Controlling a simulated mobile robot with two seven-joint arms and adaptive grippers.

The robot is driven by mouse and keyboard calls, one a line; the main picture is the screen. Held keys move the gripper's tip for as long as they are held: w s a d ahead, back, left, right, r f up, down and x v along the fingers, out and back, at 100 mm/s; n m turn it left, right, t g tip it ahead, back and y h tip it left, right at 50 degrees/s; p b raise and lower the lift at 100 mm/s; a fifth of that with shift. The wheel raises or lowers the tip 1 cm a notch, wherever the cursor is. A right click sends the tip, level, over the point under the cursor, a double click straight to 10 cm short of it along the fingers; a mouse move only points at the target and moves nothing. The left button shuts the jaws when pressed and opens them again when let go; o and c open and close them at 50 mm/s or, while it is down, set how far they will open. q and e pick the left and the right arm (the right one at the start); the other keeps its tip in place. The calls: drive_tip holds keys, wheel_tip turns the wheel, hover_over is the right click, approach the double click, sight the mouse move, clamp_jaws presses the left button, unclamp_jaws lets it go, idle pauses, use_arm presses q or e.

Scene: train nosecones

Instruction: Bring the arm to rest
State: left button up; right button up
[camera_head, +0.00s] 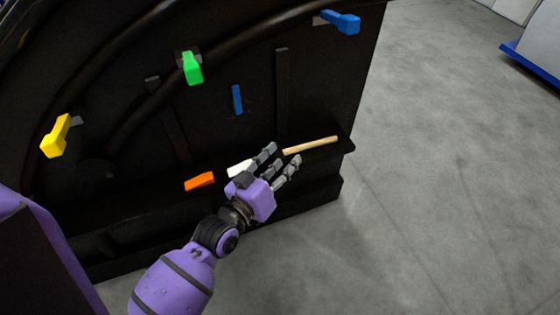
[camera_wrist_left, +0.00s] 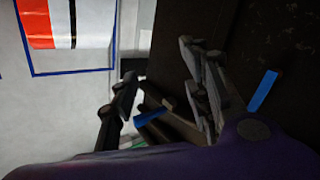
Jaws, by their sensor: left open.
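My left gripper (camera_head: 281,158) is open, with its purple palm and grey fingers in front of the lower ledge of the black panel (camera_head: 130,180). It also shows in the wrist view (camera_wrist_left: 162,75), fingers spread apart, with no object clearly between them. A tan wooden stick (camera_head: 312,145) lies on the ledge just beyond the fingertips. A white piece (camera_head: 240,168) lies on the ledge behind the fingers, partly hidden. I cannot tell whether the fingers touch either one. My right gripper is not in view.
An orange block (camera_head: 199,181) lies on the ledge to the left. Yellow (camera_head: 57,135), green (camera_head: 192,68) and blue (camera_head: 342,21) handles stick out along the curved rail. A blue strip (camera_head: 237,99) is on the panel. Grey floor (camera_head: 440,200) at the right is clear.

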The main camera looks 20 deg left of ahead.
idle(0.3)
use_arm(q)
drive_tip(key=s+a+f+g+y+p, duration=0.1)
drive_tip(key=s+f, duration=0.4)
drive_tip(key=s, duration=0.5)
drive_tip(key=s+a+f+m+g+y+p, duration=0.1)
drive_tip(key=s+f+g+p, duration=0.2)
drive_tip(key=s, duration=0.7)
drive_tip(key=s+a+f+m+g+y+p, duration=0.1)
drive_tip(key=s+a+f+g+p, duration=0.1)
drive_tip(key=s+f, duration=0.5)
drive_tip(key=s+g+p, duration=0.1)
drive_tip(key=s+g, duration=0.1)
drive_tip(key=s, duration=0.2)
drive_tip(key=shift+y, duration=0.4)
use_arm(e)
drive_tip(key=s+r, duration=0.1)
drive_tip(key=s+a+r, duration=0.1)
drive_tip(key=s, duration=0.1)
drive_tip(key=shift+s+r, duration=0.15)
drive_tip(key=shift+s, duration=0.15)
use_arm(q)
drive_tip(key=shift+a, duration=0.1)
